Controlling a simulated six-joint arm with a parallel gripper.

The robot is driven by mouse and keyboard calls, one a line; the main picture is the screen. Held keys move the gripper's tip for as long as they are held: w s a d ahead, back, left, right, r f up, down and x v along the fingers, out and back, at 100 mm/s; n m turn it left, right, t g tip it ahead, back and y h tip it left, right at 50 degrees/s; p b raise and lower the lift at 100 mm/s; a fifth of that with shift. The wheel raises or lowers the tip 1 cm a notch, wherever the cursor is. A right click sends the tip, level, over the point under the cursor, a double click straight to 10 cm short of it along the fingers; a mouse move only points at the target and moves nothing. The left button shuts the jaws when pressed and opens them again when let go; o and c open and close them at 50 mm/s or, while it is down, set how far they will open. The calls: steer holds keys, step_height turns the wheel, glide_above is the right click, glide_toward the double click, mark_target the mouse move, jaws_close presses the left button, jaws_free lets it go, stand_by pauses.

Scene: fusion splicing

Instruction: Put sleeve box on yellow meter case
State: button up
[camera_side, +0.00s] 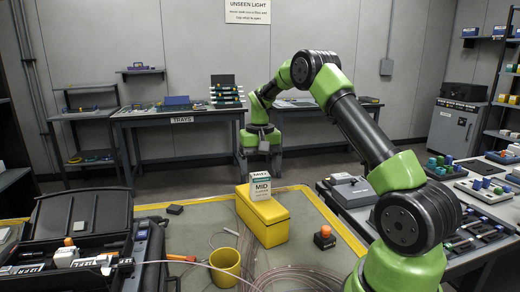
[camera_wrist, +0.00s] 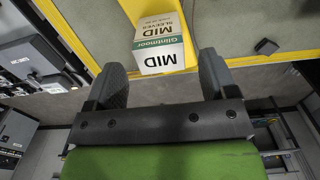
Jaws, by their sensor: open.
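The sleeve box (camera_side: 260,187), white with a green band and "MID" lettering, stands upright on top of the yellow meter case (camera_side: 276,230), near the case's far end. In the wrist view the sleeve box (camera_wrist: 158,45) shows its label upside down, with yellow around it. My gripper (camera_side: 264,146) is above and apart from the box in the side view. In the wrist view my gripper (camera_wrist: 162,78) is open, with its two dark fingers spread and nothing held between them.
A yellow bucket (camera_side: 225,266) and loose looped fibre cables lie in front of the case. A small black block with an orange top (camera_side: 324,237) sits to its right. An open black case (camera_side: 80,215) is at the left. The mat is clear behind the yellow case.

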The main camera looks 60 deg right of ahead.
mark_target(260, 175)
step_height(260, 175, up, 6)
steer(key=shift+f, duration=0.2)
steer(key=s+a+r+n+t, duration=0.1)
steer(key=s+a+r+t, duration=0.15)
steer(key=a+r, duration=0.35)
steer(key=s+a+r+n+t, duration=0.1)
steer(key=s+a+r+n, duration=0.15)
steer(key=a+r, duration=0.4)
steer(key=s+a+f+t+y, duration=0.1)
steer(key=s+a+t, duration=0.1)
steer(key=s+a, duration=0.3)
steer(key=s+a+f+n+t+y, duration=0.1)
steer(key=s+a+f, duration=0.1)
steer(key=s+a, duration=0.4)
steer(key=s, duration=0.3)
steer(key=shift+s+f+t, duration=0.15)
steer(key=shift+f+t, duration=0.15)
steer(key=shift+t, duration=0.05)
